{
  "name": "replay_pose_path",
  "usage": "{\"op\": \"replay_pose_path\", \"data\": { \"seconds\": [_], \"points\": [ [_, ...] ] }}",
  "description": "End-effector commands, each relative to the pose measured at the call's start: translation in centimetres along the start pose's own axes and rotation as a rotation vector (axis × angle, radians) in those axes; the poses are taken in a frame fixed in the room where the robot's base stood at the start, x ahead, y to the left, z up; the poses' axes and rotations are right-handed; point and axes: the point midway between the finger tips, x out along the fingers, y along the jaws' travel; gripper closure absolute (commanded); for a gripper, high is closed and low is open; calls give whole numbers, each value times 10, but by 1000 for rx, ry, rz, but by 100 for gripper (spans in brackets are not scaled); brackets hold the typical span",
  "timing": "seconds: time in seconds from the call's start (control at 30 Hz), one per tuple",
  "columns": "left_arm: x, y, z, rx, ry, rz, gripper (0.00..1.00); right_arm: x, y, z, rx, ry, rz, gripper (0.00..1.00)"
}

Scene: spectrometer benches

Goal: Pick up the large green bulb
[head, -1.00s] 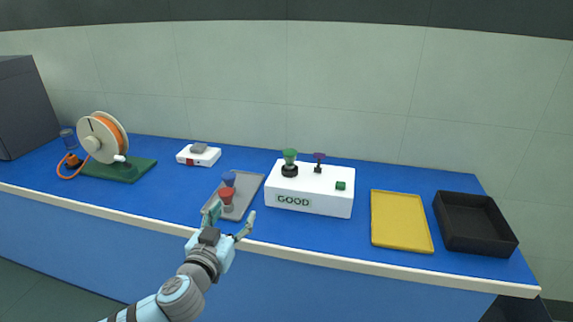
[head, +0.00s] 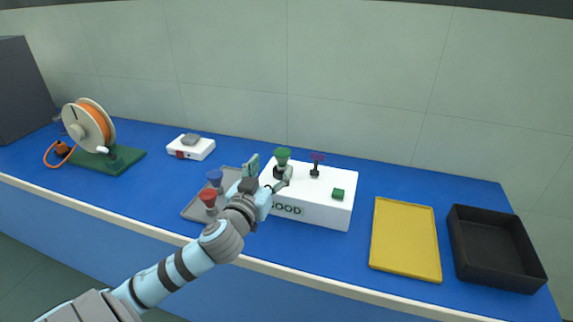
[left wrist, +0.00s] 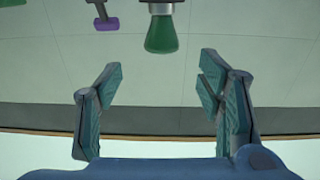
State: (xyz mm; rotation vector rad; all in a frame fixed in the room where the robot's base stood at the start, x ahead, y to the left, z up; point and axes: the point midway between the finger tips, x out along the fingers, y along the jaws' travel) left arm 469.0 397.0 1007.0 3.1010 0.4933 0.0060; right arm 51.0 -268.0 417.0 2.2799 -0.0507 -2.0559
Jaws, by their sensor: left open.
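The large green bulb (head: 282,154) stands upright, wide end up, in a dark socket on the white box marked GOOD (head: 315,213). It also shows in the left wrist view (left wrist: 161,35), hanging wide end down at the top, between the lines of the two fingers but beyond their tips. My left gripper (head: 268,170) is open and empty at the box's left end, close to the bulb's socket. Its two spread fingers show in the left wrist view (left wrist: 160,75). My right gripper is not in view.
A grey tray (head: 194,208) with a blue bulb (head: 215,177) and a red bulb (head: 208,198) lies left. A yellow tray (head: 405,240) and black bin (head: 495,250) stand right.

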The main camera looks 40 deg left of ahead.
Motion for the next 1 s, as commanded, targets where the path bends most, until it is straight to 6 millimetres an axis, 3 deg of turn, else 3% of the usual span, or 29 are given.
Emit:
{"op": "replay_pose_path", "data": {
  "seconds": [0.13, 0.43, 0.7, 1.0],
  "points": [
    [28, -3, 0, 0, -1, -7, 39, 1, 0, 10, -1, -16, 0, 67],
    [78, 1, -2, 0, -1, -2, 39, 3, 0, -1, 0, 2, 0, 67],
    [86, 2, -2, 3, -1, 1, 40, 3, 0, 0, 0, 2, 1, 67],
    [86, 2, -2, 2, -2, 1, 88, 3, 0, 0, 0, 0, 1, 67]
  ]
}}
